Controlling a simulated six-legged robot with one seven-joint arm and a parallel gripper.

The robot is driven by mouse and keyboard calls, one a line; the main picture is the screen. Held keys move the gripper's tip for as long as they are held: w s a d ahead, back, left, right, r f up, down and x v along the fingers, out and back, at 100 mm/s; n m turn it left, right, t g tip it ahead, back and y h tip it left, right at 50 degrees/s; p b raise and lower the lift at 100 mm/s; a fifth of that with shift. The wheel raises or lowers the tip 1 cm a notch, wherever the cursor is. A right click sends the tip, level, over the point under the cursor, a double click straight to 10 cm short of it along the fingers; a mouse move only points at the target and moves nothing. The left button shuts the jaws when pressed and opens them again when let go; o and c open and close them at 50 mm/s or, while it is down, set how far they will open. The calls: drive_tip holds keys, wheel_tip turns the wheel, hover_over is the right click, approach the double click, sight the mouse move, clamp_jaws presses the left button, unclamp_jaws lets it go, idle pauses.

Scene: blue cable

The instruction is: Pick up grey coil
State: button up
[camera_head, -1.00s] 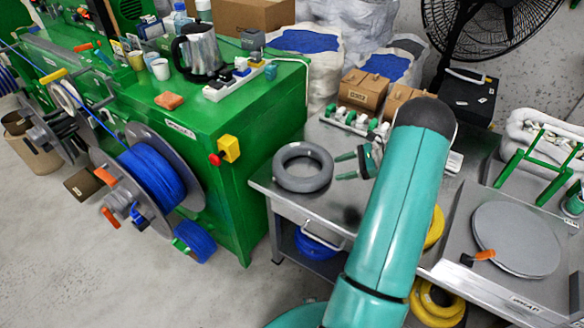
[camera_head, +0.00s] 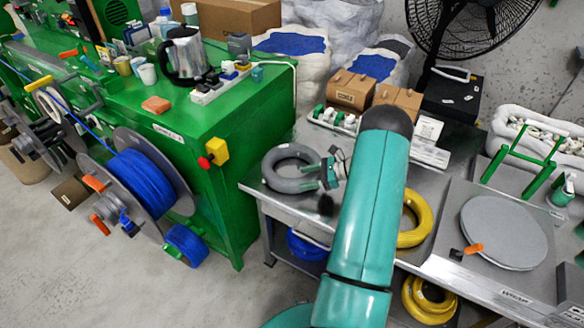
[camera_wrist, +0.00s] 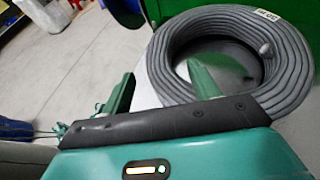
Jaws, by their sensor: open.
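The grey coil (camera_head: 271,170) lies flat on the left end of the metal table in the head view, and it fills the upper right of the wrist view (camera_wrist: 296,60). My gripper (camera_head: 314,176) is at the coil's right side in the head view. In the wrist view my gripper (camera_wrist: 162,86) is open, with one finger over the coil's hole and the other outside its ring. The coil's near-left wall shows between the fingers. I cannot tell whether either finger touches it.
The green machine (camera_head: 190,120) stands close on the left of the metal table (camera_head: 262,190). Cardboard boxes (camera_head: 352,90) and a small rack (camera_head: 333,120) stand behind the coil. A yellow coil (camera_head: 421,218) is partly behind my arm. A grey disc (camera_head: 505,232) lies on the right.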

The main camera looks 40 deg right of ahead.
sight(290, 181)
drive_tip(key=x, duration=0.4)
drive_tip(key=shift+a, duration=0.25)
drive_tip(key=shift+r, duration=0.2)
clamp_jaws()
